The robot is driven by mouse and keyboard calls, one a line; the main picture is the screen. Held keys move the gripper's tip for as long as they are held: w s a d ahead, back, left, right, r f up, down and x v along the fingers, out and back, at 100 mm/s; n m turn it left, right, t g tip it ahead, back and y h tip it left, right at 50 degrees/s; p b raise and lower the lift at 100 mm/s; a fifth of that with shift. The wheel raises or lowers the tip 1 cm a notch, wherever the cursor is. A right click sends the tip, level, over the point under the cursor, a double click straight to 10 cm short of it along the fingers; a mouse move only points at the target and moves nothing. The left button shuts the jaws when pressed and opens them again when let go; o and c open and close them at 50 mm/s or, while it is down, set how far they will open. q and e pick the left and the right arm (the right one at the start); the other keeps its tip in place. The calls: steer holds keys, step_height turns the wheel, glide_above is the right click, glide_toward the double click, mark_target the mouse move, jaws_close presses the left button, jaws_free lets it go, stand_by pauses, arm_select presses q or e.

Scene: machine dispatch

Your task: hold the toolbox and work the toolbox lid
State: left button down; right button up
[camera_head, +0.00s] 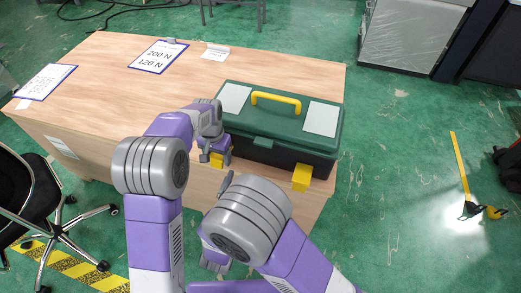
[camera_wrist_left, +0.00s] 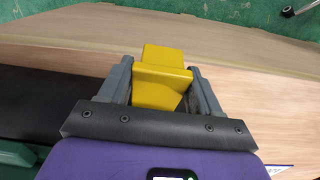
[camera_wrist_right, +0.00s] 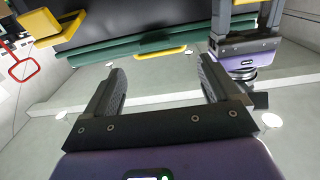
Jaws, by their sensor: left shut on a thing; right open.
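The toolbox (camera_head: 262,128) has a dark body, a green lid (camera_head: 282,122) and a yellow handle (camera_head: 276,98). It stands at the table's right end with its lid down. My left gripper (camera_head: 215,156) is at its front left and shut on a yellow latch (camera_wrist_left: 160,80), which fills the space between the fingers in the left wrist view. A second yellow latch (camera_head: 302,177) sticks out at the front right. My right gripper (camera_wrist_right: 158,75) is open and empty, apart from the toolbox, low in front of the table; its arm partly hides it in the head view.
The wooden table (camera_head: 120,80) holds clipboards (camera_head: 158,56) and paper sheets to the left of the toolbox. An office chair (camera_head: 30,195) stands at the left. The green floor to the right of the table is mostly clear.

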arm_select(q)
steer(key=shift+r, duration=0.1)
arm_select(e)
steer(key=d+x, duration=0.1)
steer(key=x, duration=1.1)
steer(key=shift+s+r+h, duration=0.15)
steer(key=shift+r+h, duration=0.15)
steer(key=shift+r, duration=0.05)
